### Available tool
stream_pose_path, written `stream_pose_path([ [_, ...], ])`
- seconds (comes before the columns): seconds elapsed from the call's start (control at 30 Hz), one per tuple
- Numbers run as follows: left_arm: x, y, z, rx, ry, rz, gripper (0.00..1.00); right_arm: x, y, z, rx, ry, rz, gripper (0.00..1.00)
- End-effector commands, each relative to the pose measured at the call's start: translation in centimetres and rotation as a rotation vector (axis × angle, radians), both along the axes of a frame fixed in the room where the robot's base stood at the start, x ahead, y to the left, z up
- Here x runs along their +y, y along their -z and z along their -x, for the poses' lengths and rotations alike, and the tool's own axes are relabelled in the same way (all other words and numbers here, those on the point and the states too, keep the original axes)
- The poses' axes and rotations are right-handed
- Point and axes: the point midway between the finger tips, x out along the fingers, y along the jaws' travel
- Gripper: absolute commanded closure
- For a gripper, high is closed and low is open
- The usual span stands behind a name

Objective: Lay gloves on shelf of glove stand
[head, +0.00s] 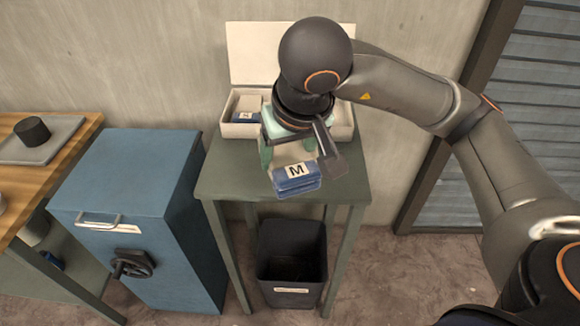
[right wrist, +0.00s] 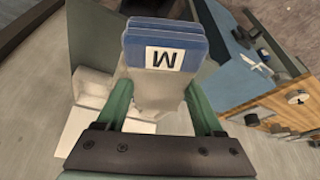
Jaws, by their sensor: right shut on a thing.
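My right gripper (head: 292,155) is shut on a pair of gloves (head: 297,184), a flat bundle with a blue end and a white label marked M. The gloves hang above the front of the green stand (head: 222,182). In the right wrist view the same gloves (right wrist: 165,47) lie between the two green fingers (right wrist: 160,108), pale near the grip and blue at the far end. The arm partly hides the box. My left gripper is not in view.
A dark bin (head: 291,262) stands on the floor under the stand. A blue cabinet (head: 130,175) with a black handwheel is to its left. A wooden table (head: 70,140) with a grey tray is at the far left. The stand top's front left is bare.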

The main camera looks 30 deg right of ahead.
Motion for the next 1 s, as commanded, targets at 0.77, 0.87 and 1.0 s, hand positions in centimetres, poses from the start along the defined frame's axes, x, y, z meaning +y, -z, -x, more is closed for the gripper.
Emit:
stream_pose_path([
  [0.77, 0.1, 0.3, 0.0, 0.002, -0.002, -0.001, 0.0, -9.9, 8.8, -8.0, 0.001, 0.003, 0.001, 0.87],
  [0.87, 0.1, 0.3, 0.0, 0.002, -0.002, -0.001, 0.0, -10.4, 9.5, -8.4, 0.002, 0.004, 0.001, 0.87],
  [1.0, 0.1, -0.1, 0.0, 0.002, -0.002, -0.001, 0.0, -10.6, 11.4, -8.5, 0.005, 0.001, 0.0, 0.87],
])
